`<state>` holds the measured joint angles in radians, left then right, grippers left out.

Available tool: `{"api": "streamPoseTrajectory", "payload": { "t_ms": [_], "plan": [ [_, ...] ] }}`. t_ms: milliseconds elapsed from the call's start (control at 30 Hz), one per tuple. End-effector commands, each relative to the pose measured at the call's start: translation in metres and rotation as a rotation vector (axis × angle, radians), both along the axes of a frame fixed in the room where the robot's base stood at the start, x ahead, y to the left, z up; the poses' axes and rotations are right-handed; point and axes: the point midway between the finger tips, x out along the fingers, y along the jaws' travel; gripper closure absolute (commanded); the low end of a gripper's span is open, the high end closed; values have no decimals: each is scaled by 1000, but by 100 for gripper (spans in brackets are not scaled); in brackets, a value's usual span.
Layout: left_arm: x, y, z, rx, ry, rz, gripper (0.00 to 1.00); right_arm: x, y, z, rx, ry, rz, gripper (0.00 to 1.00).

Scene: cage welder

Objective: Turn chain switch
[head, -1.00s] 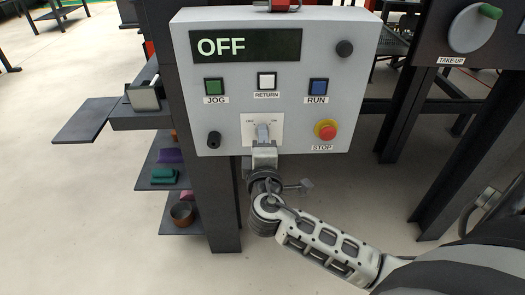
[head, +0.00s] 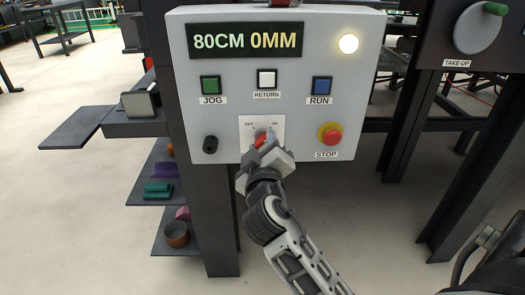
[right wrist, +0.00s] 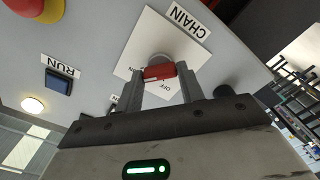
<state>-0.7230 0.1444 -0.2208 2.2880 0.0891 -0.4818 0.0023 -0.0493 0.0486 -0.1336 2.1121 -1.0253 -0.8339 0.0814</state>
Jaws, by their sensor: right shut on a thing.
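The chain switch (head: 261,139) is a red-fronted handle on a white plate (head: 246,124) marked OFF and ON, low on the grey control panel (head: 225,125). My right gripper (head: 266,146) is shut on the handle and tilted toward the right, the ON side. The fingers hide part of the handle. The display (head: 246,41) reads 80CM 0MM, and the round lamp (head: 348,44) is lit. My left gripper is not in view.
Green JOG (head: 210,84), white RETURN (head: 266,79) and blue RUN (head: 321,87) buttons sit above the switch. The red STOP button (head: 330,134) is close on the right, a black knob (head: 210,144) on the left. Shelves with small items stand at left.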

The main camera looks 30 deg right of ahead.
Motion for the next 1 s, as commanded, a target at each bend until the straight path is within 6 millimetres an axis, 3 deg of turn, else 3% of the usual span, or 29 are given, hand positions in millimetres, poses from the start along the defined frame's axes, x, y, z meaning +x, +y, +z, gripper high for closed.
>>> {"api": "streamPoseTrajectory", "payload": {
  "t_ms": [600,633,700,1000],
  "plan": [
    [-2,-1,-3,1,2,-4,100,0,1,-1,38,-19,1,85],
    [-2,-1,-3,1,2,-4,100,0,1,-1,38,-19,1,54],
    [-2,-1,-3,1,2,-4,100,0,1,-1,36,-20,1,40],
    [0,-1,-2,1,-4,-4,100,0,1,0,34,-19,1,40]
  ]
}}
